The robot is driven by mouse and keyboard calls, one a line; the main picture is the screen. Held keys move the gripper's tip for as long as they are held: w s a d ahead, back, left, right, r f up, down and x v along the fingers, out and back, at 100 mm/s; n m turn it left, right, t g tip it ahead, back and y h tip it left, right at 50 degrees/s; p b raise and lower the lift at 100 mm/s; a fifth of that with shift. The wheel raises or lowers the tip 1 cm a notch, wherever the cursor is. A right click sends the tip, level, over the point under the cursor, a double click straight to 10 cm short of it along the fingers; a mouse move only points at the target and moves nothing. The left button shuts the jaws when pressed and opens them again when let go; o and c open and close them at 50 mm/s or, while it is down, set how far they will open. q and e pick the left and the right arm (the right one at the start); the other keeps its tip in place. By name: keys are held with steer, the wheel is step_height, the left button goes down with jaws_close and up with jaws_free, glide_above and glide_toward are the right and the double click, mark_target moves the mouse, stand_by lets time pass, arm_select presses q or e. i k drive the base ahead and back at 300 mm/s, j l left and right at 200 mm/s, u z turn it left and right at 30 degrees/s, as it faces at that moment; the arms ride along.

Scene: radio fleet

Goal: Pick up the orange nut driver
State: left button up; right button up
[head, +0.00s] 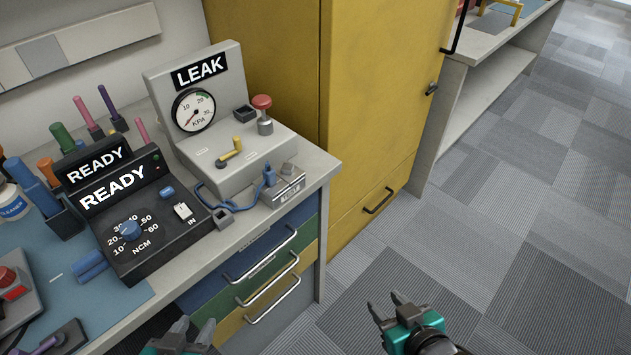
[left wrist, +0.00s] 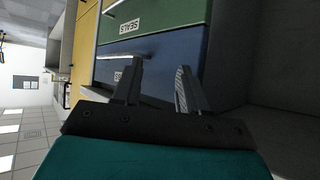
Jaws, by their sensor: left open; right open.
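An orange handle (head: 46,171) stands upright among the tools at the left of the bench in the head view, partly hidden behind the black READY units and a blue tool. Another bit of orange (head: 2,157) shows at the left picture edge; I cannot tell which is the nut driver. My left gripper (head: 194,325) is open and empty at the bottom, in front of the bench and well away from the orange handles. Its open fingers also show in the left wrist view (left wrist: 160,75), facing the drawers. My right gripper (head: 385,302) is open and empty above the floor.
A black READY unit (head: 145,225) and a grey LEAK gauge unit (head: 225,150) stand on the bench. Drawers (head: 268,262) with bar handles are below; a yellow cabinet (head: 370,95) is beside them. The carpet floor (head: 500,220) at right is clear.

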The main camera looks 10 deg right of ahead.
mark_target(43, 164)
steer(key=u, duration=1.3)
